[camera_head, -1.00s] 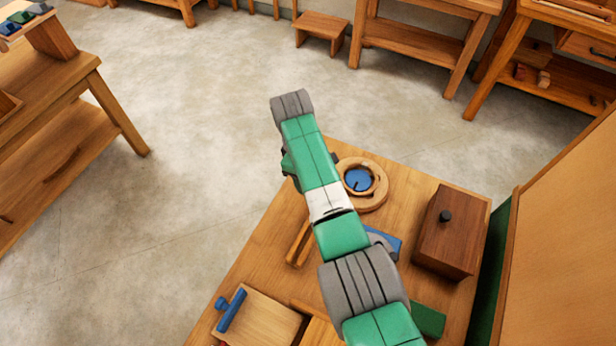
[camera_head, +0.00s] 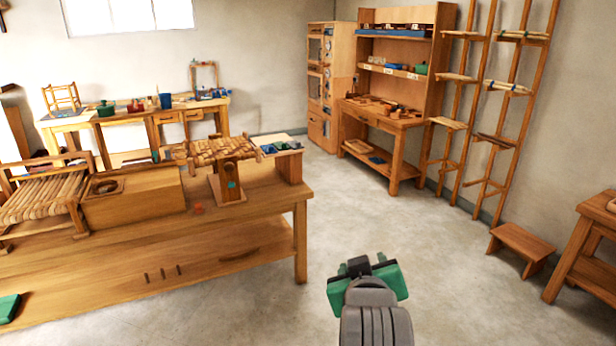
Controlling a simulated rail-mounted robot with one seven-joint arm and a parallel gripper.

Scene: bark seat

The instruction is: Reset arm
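My arm (camera_head: 372,305) rises from the bottom edge, right of centre, in the head view. A grey ribbed joint is nearest, with a green link and a dark piece beyond it. I cannot make out gripper fingers or anything held. The visible part of the arm shows against bare floor, apart from the furniture in the picture.
A shelf unit (camera_head: 395,85) stands behind. A low stool (camera_head: 522,243) is right. Floor between is clear.

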